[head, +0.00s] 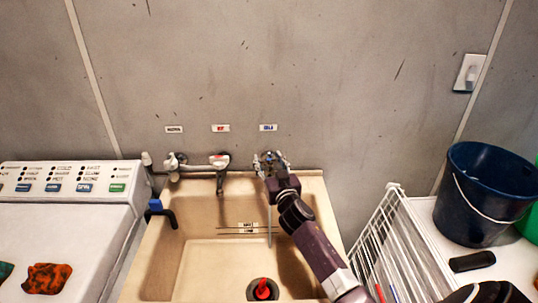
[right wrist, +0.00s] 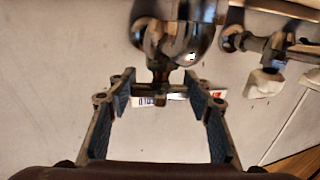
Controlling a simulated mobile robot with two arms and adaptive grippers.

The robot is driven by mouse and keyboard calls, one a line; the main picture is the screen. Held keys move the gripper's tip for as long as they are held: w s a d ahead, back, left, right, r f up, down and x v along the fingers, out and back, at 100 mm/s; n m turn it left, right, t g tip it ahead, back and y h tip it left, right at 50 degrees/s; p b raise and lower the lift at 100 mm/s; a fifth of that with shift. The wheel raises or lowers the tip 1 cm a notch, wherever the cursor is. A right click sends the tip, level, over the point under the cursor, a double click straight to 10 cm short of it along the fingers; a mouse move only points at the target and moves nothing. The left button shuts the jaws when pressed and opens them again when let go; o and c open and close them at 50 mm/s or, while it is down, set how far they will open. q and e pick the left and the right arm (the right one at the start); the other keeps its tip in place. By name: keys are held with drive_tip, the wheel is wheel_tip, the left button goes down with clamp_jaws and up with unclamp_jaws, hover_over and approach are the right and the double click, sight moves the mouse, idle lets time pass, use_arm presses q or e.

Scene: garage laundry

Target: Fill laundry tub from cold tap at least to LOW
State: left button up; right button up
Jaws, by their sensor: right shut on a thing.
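The beige laundry tub (head: 165,262) stands against the grey wall. The cold tap (head: 268,160) is at its back right, under a blue-marked label (head: 268,128). My right gripper (head: 272,168) is at this tap; in the right wrist view its fingers (right wrist: 160,98) are closed around the tap's small crossbar handle (right wrist: 160,88). A thin pale vertical streak (head: 269,228) hangs below the tap and looks like running water. A LOW-type level mark (head: 247,226) is on the tub's back wall. A red plug (head: 262,288) is at the drain; I cannot tell the water level. My left gripper is out of view.
A red-labelled middle tap (head: 220,162) and another tap (head: 172,160) are to the left. A washing machine (head: 60,225) stands left, with a dark hooked pipe (head: 163,212) on the tub's edge. A white rack (head: 395,235) and a blue bucket (head: 480,200) are right.

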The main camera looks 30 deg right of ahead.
drive_tip(key=n+y, duration=0.1)
drive_tip(key=n+y+p, duration=0.1)
drive_tip(key=shift+d+r+t+y+p, duration=0.15)
drive_tip(key=shift+r+t+y+p, duration=0.05)
drive_tip(key=shift+t+y+p, duration=0.1)
drive_tip(key=shift+n+y, duration=0.5)
drive_tip(key=shift+y, duration=0.3)
drive_tip(key=y, duration=0.1)
drive_tip(key=n+y, duration=0.1)
drive_tip(key=shift+f+n+y, duration=0.25)
drive_tip(key=shift+n+y, duration=0.05)
drive_tip(key=shift+y, duration=0.1)
drive_tip(key=n+y+b, duration=0.1)
drive_tip(key=y, duration=0.1)
drive_tip(key=n+g+y+b, duration=0.1)
drive_tip(key=b, duration=0.1)
drive_tip(key=n+y+b, duration=0.1)
drive_tip(key=y, duration=0.1)
drive_tip(key=shift+a+f+n+y+b, duration=0.15)
drive_tip(key=shift+a+n+y+b, duration=0.15)
drive_tip(key=shift+b, duration=0.1)
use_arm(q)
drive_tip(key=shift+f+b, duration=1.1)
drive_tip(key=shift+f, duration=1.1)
use_arm(e)
drive_tip(key=shift+a+r+n+g+y, duration=0.1)
drive_tip(key=shift+r+n+g+y, duration=0.1)
drive_tip(key=shift+n+g+y, duration=0.6)
drive_tip(key=o, duration=1.2)
